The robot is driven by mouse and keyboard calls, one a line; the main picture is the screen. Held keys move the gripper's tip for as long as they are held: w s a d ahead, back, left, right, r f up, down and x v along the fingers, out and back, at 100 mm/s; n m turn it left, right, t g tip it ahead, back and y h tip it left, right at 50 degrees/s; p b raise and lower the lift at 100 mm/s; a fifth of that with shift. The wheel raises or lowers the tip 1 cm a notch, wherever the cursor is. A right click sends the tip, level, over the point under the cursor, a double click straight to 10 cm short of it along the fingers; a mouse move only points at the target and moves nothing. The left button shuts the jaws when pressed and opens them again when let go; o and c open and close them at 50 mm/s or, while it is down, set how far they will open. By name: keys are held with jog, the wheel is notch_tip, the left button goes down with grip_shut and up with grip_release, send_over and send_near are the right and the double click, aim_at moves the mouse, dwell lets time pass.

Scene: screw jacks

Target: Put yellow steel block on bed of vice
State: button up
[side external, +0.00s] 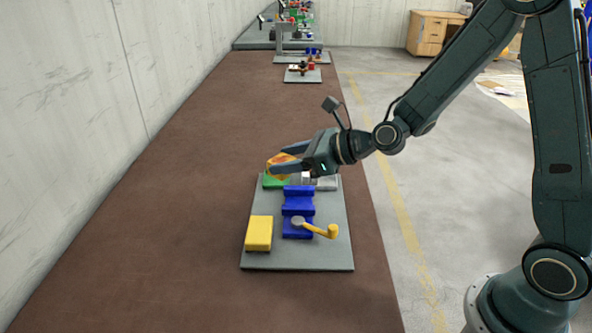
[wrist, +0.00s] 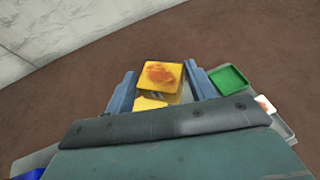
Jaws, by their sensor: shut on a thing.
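My gripper (side external: 277,160) is shut on a yellow block with rusty orange patches (side external: 279,158), held above the far end of the grey base plate. The wrist view shows this block (wrist: 160,74) between both fingers. The blue vice (side external: 298,197) stands on the middle of the plate, nearer the camera than my gripper, with a yellow handle (side external: 325,231) at its near end. Its bed is partly hard to make out. A second, plain yellow block (side external: 259,233) rests on the plate left of the vice.
A green tray (side external: 275,182) lies below my gripper at the plate's far end; it also shows in the wrist view (wrist: 228,78). Grey and white items (side external: 326,183) lie beside it. The brown table is clear left of the plate. More fixtures (side external: 303,73) stand farther back.

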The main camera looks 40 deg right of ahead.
jog(key=d+f+m+t+h, duration=0.1)
jog(key=d+m+h, duration=0.1)
jog(key=d, duration=0.7)
jog(key=shift+s+d+m+h, duration=0.15)
jog(key=shift+d+m+h, duration=0.15)
jog(key=shift+h, duration=0.1)
jog(key=shift+a, duration=0.1)
jog(key=shift+w+a+f+n+g+y, duration=0.45)
jog(key=shift+f+n+g+y, duration=0.2)
jog(key=shift+n+g+y, duration=0.85)
jog(key=shift+w+a+f+n+g+y, duration=0.4)
jog(key=shift+f+n+g+y, duration=0.4)
jog(key=shift+n+y, duration=0.75)
jog(key=shift+w+a+f+n+g+y, duration=0.3)
jog(key=shift+a+f+n+g+y, duration=0.25)
jog(key=shift+n+g+y, duration=1)
jog(key=shift+d+n+t+h, duration=0.1)
jog(key=shift+n+t+h, duration=0.2)
jog(key=shift+h, duration=0.1)
jog(key=shift+f, duration=0.2)
jog(key=shift+f, duration=3.15)
jog(key=shift+f, duration=0.55)
